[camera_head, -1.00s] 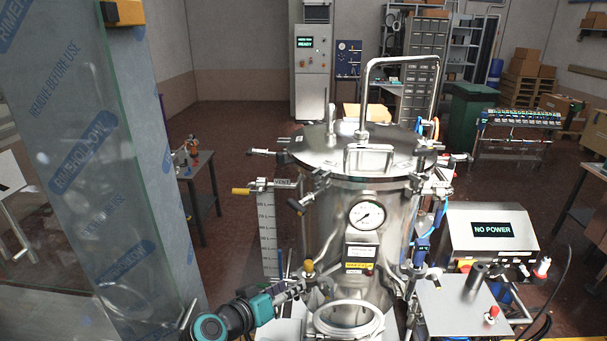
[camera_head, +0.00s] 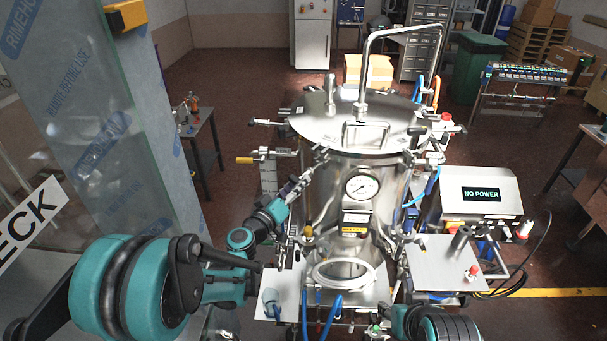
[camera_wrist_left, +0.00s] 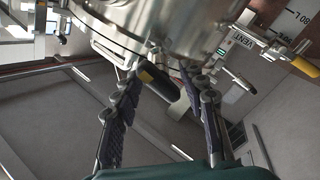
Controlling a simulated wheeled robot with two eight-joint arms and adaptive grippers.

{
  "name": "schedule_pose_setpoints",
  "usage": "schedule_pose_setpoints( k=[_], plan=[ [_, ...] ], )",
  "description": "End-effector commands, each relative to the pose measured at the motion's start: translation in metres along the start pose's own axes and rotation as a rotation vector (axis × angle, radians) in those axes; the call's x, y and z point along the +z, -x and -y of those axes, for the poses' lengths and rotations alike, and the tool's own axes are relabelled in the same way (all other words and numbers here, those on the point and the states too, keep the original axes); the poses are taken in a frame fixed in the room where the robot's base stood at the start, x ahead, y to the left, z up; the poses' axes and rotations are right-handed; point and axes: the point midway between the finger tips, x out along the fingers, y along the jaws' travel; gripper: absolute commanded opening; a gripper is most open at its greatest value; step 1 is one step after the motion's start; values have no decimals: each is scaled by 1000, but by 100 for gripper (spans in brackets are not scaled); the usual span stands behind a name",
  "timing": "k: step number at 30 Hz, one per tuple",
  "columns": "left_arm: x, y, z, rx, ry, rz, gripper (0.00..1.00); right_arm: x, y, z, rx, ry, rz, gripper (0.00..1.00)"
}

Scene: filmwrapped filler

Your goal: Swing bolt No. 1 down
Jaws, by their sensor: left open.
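A steel vessel (camera_head: 352,210) with a round lid (camera_head: 352,125) stands in the middle of the head view. Several swing bolts sit around the lid's rim; I cannot read which is No. 1. My left gripper (camera_head: 308,180) is open at the vessel's front left, just below the lid rim. In the left wrist view, the two fingers of the left gripper (camera_wrist_left: 165,88) stand apart. A dark bolt handle (camera_wrist_left: 158,82) lies between their tips, and I see no grip on it. My right gripper is out of view; only part of my right arm shows at the bottom.
A pressure gauge (camera_head: 362,187) is on the vessel's front. A yellow-handled valve (camera_head: 246,160) sticks out at left, and shows in the wrist view (camera_wrist_left: 303,66). A NO POWER box (camera_head: 481,194) stands at right. A film-wrapped panel (camera_head: 105,130) stands at left.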

Motion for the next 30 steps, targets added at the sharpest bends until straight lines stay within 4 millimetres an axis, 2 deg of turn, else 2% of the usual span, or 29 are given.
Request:
schedule_pose_setpoints(
  k=[3, 7, 12, 19, 24, 30],
  plan=[
    [-1, -22, -1, 1, 0, 1, 42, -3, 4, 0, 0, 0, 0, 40],
    [0, -37, -1, 0, 0, 0, 42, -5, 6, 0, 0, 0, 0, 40],
    [0, -44, 0, -1, 0, 0, 42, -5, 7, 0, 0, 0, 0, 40],
    [0, -44, 0, 0, 0, 0, 42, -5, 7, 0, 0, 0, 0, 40],
    [0, -44, 0, 0, 0, 0, 0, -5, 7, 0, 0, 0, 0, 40],
    [0, -44, 0, -1, 1, 0, 0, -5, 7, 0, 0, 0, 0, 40]
  ],
)
